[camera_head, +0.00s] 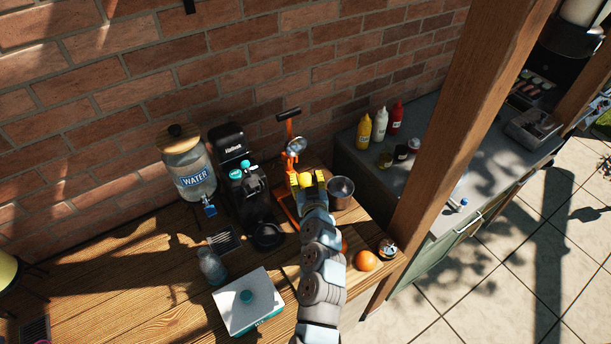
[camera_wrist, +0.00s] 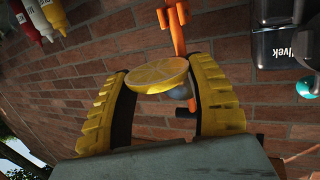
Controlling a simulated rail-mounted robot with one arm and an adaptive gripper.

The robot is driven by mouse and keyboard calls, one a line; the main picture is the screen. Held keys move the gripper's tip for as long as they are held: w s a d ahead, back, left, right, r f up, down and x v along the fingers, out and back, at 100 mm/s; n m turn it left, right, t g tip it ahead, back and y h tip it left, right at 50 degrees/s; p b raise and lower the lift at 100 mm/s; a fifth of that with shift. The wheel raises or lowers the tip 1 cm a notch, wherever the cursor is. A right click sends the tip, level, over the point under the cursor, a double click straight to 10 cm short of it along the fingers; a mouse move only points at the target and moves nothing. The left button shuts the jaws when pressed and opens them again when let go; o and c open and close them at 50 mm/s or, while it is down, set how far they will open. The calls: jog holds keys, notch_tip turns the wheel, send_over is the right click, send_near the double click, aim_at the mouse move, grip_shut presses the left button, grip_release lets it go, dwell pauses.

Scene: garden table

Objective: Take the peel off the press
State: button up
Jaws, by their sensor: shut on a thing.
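The peel (camera_wrist: 160,76), a yellow citrus half with its cut face showing, sits between the two yellow ribbed fingers of my gripper (camera_wrist: 158,80) in the wrist view. The fingers are shut on its sides. In the head view the peel (camera_head: 305,179) shows as a yellow spot at my gripper (camera_head: 307,186). The orange press (camera_head: 291,154) stands against the brick wall just behind, with its lever raised. Its orange post (camera_wrist: 178,30) and a grey part close to the peel show in the wrist view. Whether the peel touches the press is hidden.
A metal cup (camera_head: 341,190) stands close right of my gripper. A black coffee machine (camera_head: 243,180) and a water jar (camera_head: 190,172) stand left. A white-lidded box (camera_head: 248,301), a bottle (camera_head: 211,265) and an orange (camera_head: 366,261) are in front. A wooden post (camera_head: 465,130) rises right.

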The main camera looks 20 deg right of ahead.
jog(key=s+a+r+b, duration=0.2)
jog(key=s+r, duration=0.2)
jog(key=s, duration=0.5)
jog(key=shift+a+r, duration=0.25)
jog(key=shift+a, duration=0.15)
